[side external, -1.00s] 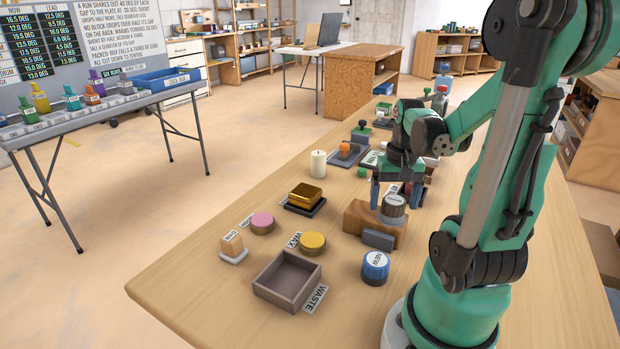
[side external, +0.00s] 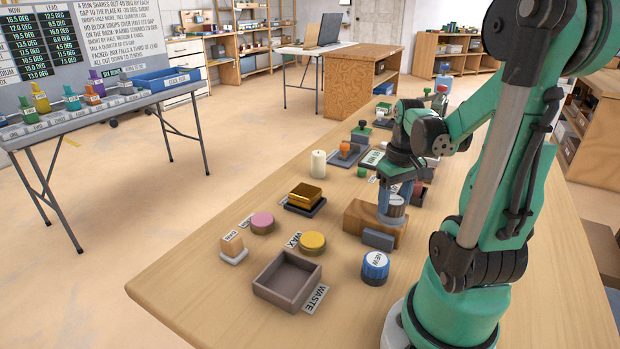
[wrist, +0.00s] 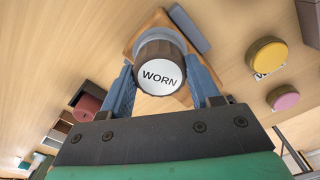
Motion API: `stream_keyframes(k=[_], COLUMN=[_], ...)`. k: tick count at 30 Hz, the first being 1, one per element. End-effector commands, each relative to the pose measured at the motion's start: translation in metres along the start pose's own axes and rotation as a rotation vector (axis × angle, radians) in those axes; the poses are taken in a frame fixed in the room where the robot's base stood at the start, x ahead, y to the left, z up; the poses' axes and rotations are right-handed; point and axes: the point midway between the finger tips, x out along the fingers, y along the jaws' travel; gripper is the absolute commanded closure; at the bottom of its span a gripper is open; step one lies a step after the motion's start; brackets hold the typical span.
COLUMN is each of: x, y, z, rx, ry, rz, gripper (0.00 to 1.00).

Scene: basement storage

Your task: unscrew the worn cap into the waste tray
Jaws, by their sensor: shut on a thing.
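The worn cap (wrist: 160,76), dark-sided with a white top reading WORN, sits between my gripper's fingers in the wrist view. My gripper (wrist: 163,88) is shut on it, one blue-grey finger on each side. In the side view the cap (side external: 397,199) is partly hidden by my gripper (side external: 393,205). It is over a pale grey neck at the wooden block (side external: 362,219); I cannot tell how far it is threaded. The waste tray (side external: 267,295), a square, empty brown box beside a WASTE label, stands at the table's front left.
A blue cap labelled NEW (side external: 375,266) stands right of the tray. A grey block (side external: 378,239) lies before the wooden block. Yellow (side external: 312,242) and pink (side external: 262,222) round tins stand behind the tray. A candle (side external: 318,163) and stamps stand farther back.

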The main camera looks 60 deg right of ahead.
Motion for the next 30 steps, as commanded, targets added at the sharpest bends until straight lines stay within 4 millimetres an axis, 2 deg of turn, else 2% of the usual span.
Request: stream_keyframes(k=[3,11,21,30], x=[-0.0001,-0.0001,-0.0001,-0.0001], y=[-0.0002,-0.0002,-0.0002,-0.0003], z=[0.0,-0.0001,0.0,0.0], rx=[-0.062,-0.082,-0.545,-0.589], ry=[0.0,0.0,0.0,0.0], rz=[-0.001,-0.001,-0.001,-0.001], gripper=[1.0,1.0,1.0,1.0])
